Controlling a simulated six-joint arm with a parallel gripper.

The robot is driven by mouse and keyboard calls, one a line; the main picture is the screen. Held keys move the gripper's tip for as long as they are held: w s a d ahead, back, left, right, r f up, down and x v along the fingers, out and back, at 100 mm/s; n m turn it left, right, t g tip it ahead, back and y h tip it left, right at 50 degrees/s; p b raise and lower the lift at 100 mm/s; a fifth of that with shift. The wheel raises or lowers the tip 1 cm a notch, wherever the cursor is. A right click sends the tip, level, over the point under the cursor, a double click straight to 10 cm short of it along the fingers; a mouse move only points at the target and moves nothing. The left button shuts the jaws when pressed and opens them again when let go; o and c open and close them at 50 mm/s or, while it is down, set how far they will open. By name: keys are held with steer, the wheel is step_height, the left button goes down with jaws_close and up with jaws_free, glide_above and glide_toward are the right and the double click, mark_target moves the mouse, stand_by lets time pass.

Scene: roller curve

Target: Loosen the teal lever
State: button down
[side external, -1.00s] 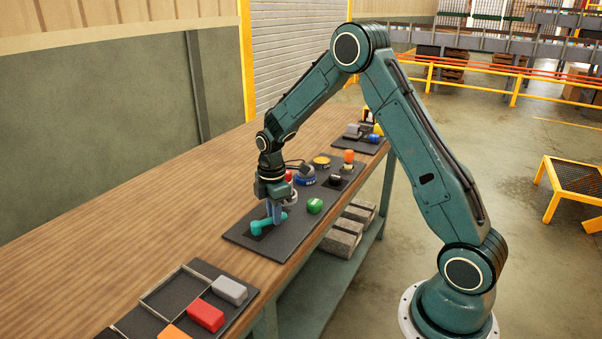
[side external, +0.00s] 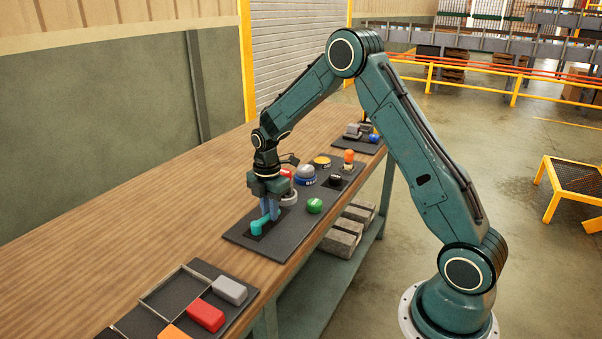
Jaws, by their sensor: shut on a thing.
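The teal lever (side external: 258,226) stands on a black square plate at the near left end of the dark control panel (side external: 266,249). Its rounded teal end shows to the left of my fingers. My gripper (side external: 270,212) points straight down over it, with its blue-grey fingers shut on the lever. The fingers hide part of the lever.
On the same panel are a green button (side external: 314,205), a blue-based grey knob (side external: 305,174), a yellow disc (side external: 321,162) and an orange knob (side external: 348,157). A tray with a red block (side external: 206,315) and a grey block (side external: 230,290) lies nearer. The wooden tabletop at left is clear.

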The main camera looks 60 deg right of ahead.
steer(key=c, duration=1.3)
jaws_free()
steer(key=shift+r, duration=0.15)
step_height(320, 180, up, 14)
steer(key=shift+f, duration=0.2)
steer(key=shift+a+r, duration=0.1)
